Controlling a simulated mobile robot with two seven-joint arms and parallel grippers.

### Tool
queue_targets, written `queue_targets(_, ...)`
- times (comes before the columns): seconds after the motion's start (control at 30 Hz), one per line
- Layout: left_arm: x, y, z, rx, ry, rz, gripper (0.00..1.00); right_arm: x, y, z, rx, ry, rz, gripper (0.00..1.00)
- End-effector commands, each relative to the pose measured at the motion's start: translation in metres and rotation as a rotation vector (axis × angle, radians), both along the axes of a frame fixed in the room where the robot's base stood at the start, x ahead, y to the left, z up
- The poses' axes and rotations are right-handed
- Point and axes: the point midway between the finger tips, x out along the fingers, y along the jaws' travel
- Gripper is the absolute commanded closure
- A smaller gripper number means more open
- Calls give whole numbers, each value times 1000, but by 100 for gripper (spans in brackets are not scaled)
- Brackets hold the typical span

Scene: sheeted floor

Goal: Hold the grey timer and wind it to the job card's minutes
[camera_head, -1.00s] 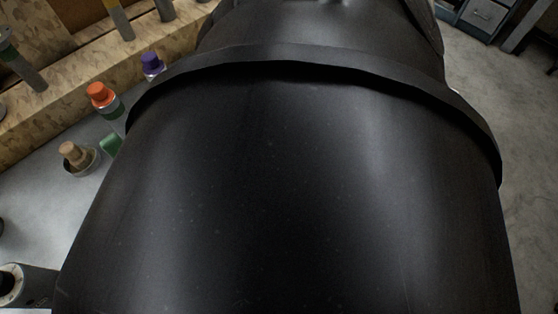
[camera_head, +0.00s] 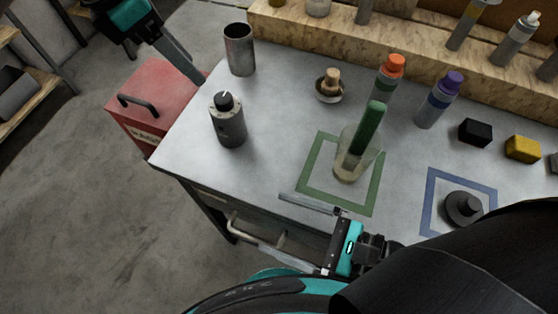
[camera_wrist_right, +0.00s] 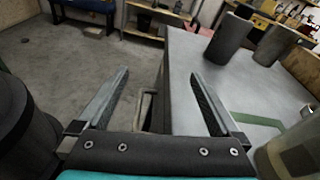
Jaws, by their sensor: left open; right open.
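The grey timer (camera_head: 228,120) stands upright on the left part of the bench, a dark cylinder with a black knob and white pointer mark on top. Its dial figures are too small to read. In the right wrist view it appears to be the nearer dark cylinder (camera_wrist_right: 228,42). My left gripper (camera_head: 190,68) is open, beyond the bench's left edge, apart from the timer. My right gripper (camera_head: 260,218) is open and empty near the bench's front edge, its fingers pointing left; both fingers show in the wrist view (camera_wrist_right: 160,95). I cannot make out a job card.
A dark metal cup (camera_head: 240,52) stands behind the timer. A glass beaker (camera_head: 345,165) with a green stick stands in a green square. Bottles, small blocks and a black knobbed piece (camera_head: 463,208) occupy the right. A red toolbox (camera_head: 150,105) sits left of the bench.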

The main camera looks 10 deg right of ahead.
Motion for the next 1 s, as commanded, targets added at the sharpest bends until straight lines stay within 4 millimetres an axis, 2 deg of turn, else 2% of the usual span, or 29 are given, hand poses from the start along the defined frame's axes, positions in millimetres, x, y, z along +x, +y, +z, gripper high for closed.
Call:
queue_targets(0.2, 0, 0, 0, 0, 0, 0, 50, 46, 10, 10, 115, -46, -200, 0)
queue_targets(0.4, 0, 0, 0, 0, 0, 0, 50, 81, 10, 16, 202, -68, -370, 0)
queue_targets(0.6, 0, 0, 0, 0, 0, 0, 50, 101, 6, 19, 254, -74, -480, 0)
queue_targets(0.77, 0, 0, 0, 0, 0, 0, 50, 108, 5, 20, 269, -74, -513, 0)
queue_targets(1.0, 0, 0, 0, 0, 0, 0, 50, 130, 15, 21, 274, -76, -517, 0)
